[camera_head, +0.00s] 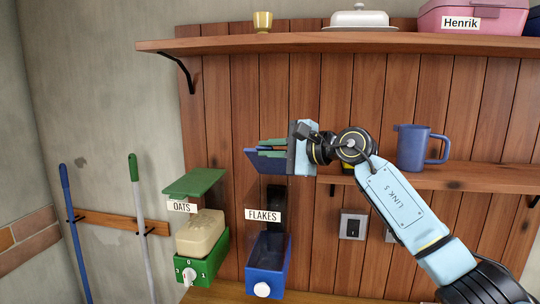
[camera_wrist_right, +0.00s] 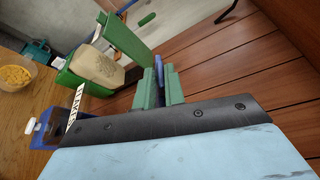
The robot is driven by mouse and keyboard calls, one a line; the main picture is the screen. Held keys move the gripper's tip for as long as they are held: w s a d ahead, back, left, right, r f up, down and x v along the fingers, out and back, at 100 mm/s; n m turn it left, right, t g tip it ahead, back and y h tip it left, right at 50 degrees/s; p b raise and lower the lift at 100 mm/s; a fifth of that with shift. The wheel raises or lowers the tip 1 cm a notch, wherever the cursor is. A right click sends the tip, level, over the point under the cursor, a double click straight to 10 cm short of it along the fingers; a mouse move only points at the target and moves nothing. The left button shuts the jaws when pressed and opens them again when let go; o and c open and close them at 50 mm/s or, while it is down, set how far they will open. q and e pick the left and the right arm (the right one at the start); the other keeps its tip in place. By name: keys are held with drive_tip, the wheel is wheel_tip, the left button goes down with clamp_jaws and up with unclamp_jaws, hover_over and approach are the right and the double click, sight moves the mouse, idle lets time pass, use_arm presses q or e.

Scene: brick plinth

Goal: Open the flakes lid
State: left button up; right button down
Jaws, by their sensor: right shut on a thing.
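The flakes dispenser (camera_head: 267,265) has a blue base with a white knob and a clear upper part labelled FLAKES; it also shows in the right wrist view (camera_wrist_right: 48,128). In the right wrist view the blue lid (camera_wrist_right: 158,66) shows as a thin strip between the fingers (camera_wrist_right: 160,88). The lid's hinge is hard to make out. My left gripper is not in view.
The green oats dispenser (camera_head: 203,262) with its green lid (camera_head: 194,182) stands just left. A shelf (camera_head: 350,42) runs above my gripper. A lower shelf (camera_head: 470,177) holds a blue jug (camera_head: 412,148) at right. A broom and mop handle hang at far left.

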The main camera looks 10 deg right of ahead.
drive_tip(key=shift+d+r, duration=0.1)
drive_tip(key=c, duration=1.6)
unclamp_jaws()
drive_tip(key=shift+o, duration=0.2)
drive_tip(key=b+v, duration=0.4)
drive_tip(key=v, duration=0.9)
drive_tip(key=shift+s+d, duration=0.1)
